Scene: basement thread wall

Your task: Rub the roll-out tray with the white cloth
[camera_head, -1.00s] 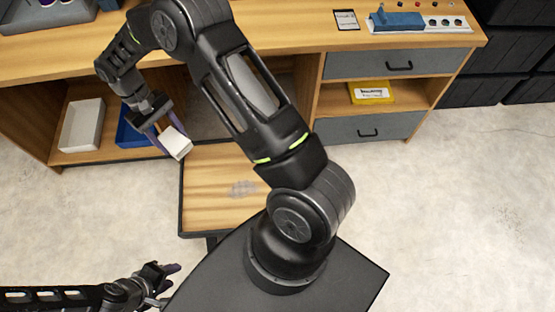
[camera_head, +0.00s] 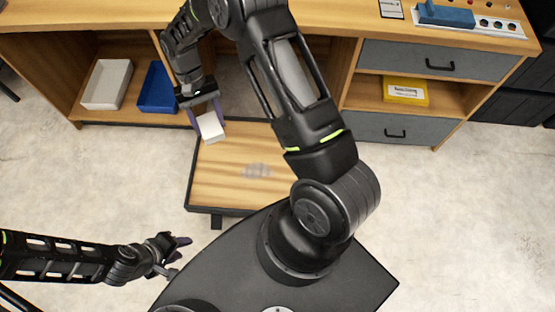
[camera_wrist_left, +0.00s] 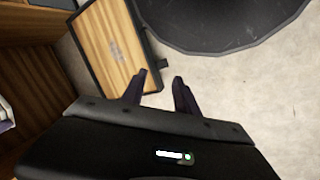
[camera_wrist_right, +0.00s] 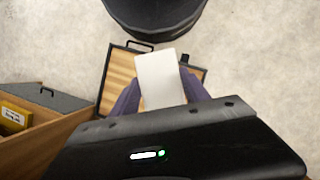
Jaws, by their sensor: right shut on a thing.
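The roll-out tray (camera_head: 228,186) is a wooden board with a dark rim, pulled out from under the workbench. A grey smudge (camera_head: 256,170) marks its middle. My right gripper (camera_head: 207,117) is shut on the white cloth (camera_head: 211,127), a folded block, at the tray's far left part. I cannot tell whether the cloth touches the tray. The cloth also shows between the fingers in the right wrist view (camera_wrist_right: 160,80). My left gripper (camera_head: 184,248) is open and empty, low over the floor to the left of my base. The left wrist view shows its fingers apart (camera_wrist_left: 160,88) and the tray (camera_wrist_left: 97,70) beyond.
The workbench (camera_head: 130,18) runs along the back. Its shelf holds a white bin (camera_head: 106,84) and a blue bin (camera_head: 158,88); a yellow box (camera_head: 405,90) sits between grey drawers at right. My right arm covers the tray's right side.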

